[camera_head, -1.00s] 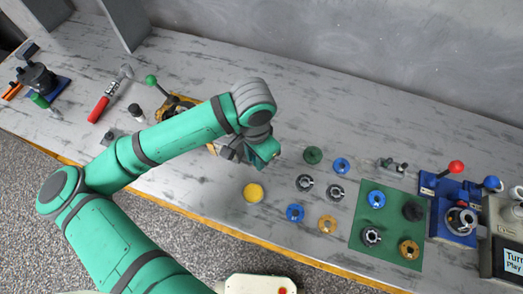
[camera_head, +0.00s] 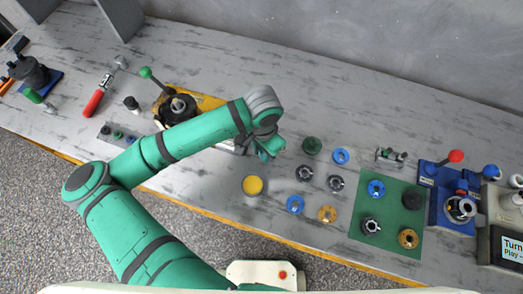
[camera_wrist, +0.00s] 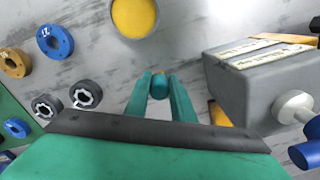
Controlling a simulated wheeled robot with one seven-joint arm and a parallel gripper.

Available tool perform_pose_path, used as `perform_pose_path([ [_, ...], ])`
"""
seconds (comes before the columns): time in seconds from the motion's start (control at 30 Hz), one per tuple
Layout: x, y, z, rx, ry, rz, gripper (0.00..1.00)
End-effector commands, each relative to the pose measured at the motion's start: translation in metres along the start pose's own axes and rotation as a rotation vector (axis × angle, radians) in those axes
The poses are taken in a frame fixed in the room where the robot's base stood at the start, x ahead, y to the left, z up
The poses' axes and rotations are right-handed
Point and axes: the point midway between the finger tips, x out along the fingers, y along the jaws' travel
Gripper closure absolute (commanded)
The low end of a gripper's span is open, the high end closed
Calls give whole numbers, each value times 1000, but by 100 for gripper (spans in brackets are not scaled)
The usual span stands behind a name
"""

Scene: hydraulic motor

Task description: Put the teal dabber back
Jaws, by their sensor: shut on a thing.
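My gripper (camera_head: 268,150) is over the middle of the bench, up and right of the round yellow-filled dish (camera_head: 252,186). In the wrist view its teal fingers (camera_wrist: 160,97) are shut on the teal dabber (camera_wrist: 159,84), whose rounded end shows between the fingertips. The rest of the dabber is hidden. The same dish (camera_wrist: 135,16) shows beyond the fingertips, apart from the dabber. A grey rack (camera_head: 104,131) with several small coloured spots lies at the left, partly behind my arm. Whether it has an empty place is too small to tell.
Several round rings and discs lie right of the dish, some on a green mat (camera_head: 382,235). A black motor (camera_head: 180,108) with a green-knobbed lever stands behind my arm. A grey labelled block (camera_wrist: 262,80) is right of the fingers in the wrist view. A red-handled tool (camera_head: 97,100) lies left.

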Motion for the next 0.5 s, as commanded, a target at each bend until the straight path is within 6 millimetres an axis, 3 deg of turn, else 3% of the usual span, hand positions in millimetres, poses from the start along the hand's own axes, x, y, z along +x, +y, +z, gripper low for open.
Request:
perform_pose_path([
  [0.13,3,2,-1,4,0,1,100],
  [0.17,3,2,-1,5,0,1,75],
  [0.23,3,2,-2,5,0,0,59],
  [0.5,3,1,-1,4,0,0,59],
])
